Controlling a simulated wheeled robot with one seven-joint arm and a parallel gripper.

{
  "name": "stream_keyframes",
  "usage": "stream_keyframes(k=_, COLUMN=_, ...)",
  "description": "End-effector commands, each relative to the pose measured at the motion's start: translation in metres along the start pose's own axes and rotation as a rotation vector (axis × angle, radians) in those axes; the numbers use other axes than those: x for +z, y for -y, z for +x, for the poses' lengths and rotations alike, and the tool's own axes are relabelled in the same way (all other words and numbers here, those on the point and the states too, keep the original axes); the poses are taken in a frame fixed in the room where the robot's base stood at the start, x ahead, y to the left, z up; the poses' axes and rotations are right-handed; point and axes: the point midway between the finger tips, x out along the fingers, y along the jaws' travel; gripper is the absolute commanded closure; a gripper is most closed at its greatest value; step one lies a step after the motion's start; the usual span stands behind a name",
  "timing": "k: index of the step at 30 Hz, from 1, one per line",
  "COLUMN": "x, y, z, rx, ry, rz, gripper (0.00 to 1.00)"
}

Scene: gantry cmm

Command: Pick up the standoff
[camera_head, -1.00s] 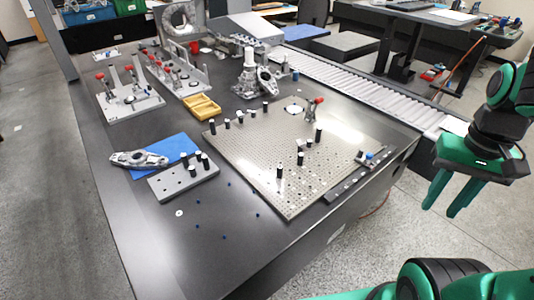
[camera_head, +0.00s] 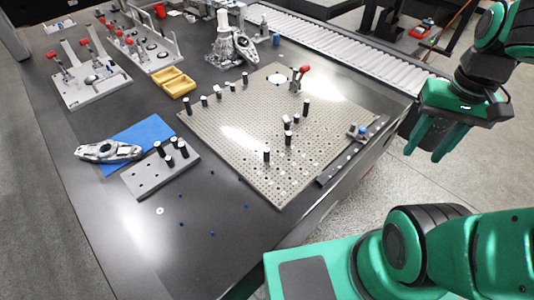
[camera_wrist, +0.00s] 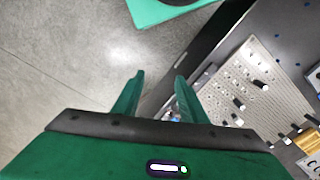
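Several small black standoff-like posts with light ends stand on the perforated metal plate (camera_head: 225,140). One post (camera_head: 266,153) stands near the plate's front, and two close together (camera_head: 288,136) stand behind it. A taller post (camera_head: 306,107) stands farther right. More posts (camera_head: 170,161) stand at the right end of a grey block (camera_head: 145,180). I cannot tell which one is the task's standoff. My gripper (camera_head: 424,154) hangs beyond the table's right edge, apart from all posts. In the wrist view its two green fingers (camera_wrist: 158,80) are spread with nothing between them.
A red-handled clamp (camera_head: 298,82) rises from the plate's back. A yellow tray (camera_head: 176,83), a blue mat with a metal casting (camera_head: 108,151), and toggle-clamp fixtures (camera_head: 90,88) sit left. A roller conveyor (camera_head: 345,52) runs behind. The table's front is mostly clear.

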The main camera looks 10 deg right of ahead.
Motion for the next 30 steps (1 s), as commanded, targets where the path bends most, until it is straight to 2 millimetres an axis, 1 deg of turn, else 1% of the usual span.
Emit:
stream_keyframes(k=5, x=-0.034, y=0.046, z=0.007, rx=0.003, ry=-0.012, rz=-0.156, gripper=0.61)
stream_keyframes(k=8, x=-0.051, y=0.078, z=0.013, rx=0.002, ry=-0.023, rz=-0.248, gripper=0.61)
stream_keyframes(k=9, x=-0.057, y=0.091, z=0.016, rx=0.001, ry=-0.029, rz=-0.284, gripper=0.61)
stream_keyframes(k=14, x=-0.073, y=0.148, z=0.029, rx=-0.004, ry=-0.047, rz=-0.426, gripper=0.61)
stream_keyframes(k=15, x=-0.076, y=0.164, z=0.033, rx=-0.007, ry=-0.053, rz=-0.462, gripper=0.61)
stream_keyframes(k=17, x=-0.078, y=0.187, z=0.039, rx=-0.009, ry=-0.059, rz=-0.514, gripper=0.61)
stream_keyframes(k=19, x=-0.079, y=0.215, z=0.047, rx=-0.013, ry=-0.067, rz=-0.576, gripper=0.61)
stream_keyframes(k=24, x=-0.071, y=0.281, z=0.067, rx=-0.026, ry=-0.085, rz=-0.720, gripper=0.61)
stream_keyframes(k=27, x=-0.063, y=0.312, z=0.078, rx=-0.033, ry=-0.093, rz=-0.788, gripper=0.61)
stream_keyframes(k=30, x=-0.055, y=0.336, z=0.086, rx=-0.041, ry=-0.101, rz=-0.839, gripper=0.61)
